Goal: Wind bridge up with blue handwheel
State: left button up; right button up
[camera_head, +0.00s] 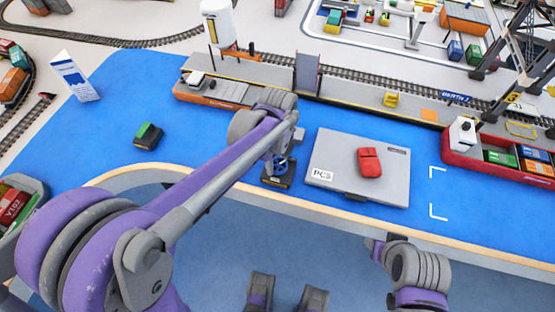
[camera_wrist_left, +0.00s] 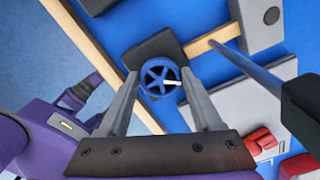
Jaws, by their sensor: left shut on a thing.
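A small blue handwheel (camera_head: 281,165) with spokes sits on a dark box (camera_head: 277,182) near the front edge of the blue table. In the left wrist view the handwheel (camera_wrist_left: 160,78) lies between the tips of my left fingers, with a pale handle on its right side. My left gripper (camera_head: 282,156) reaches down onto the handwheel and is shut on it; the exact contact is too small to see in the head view. I cannot tell surely which part is the bridge.
A green and black block (camera_head: 148,136) stands at the left. Behind are an orange barge (camera_head: 225,96), a red container ship (camera_head: 480,158) and a quay with rails.

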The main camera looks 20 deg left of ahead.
aim_at(278, 164)
pick_arm(q)
jog(key=shift+m, duration=0.6)
jog(key=o, duration=1.4)
jog(key=shift+c, duration=0.2)
jog(key=shift+r, duration=0.1)
notch_tip(278, 164, up, 11)
jog(key=p, duration=0.1)
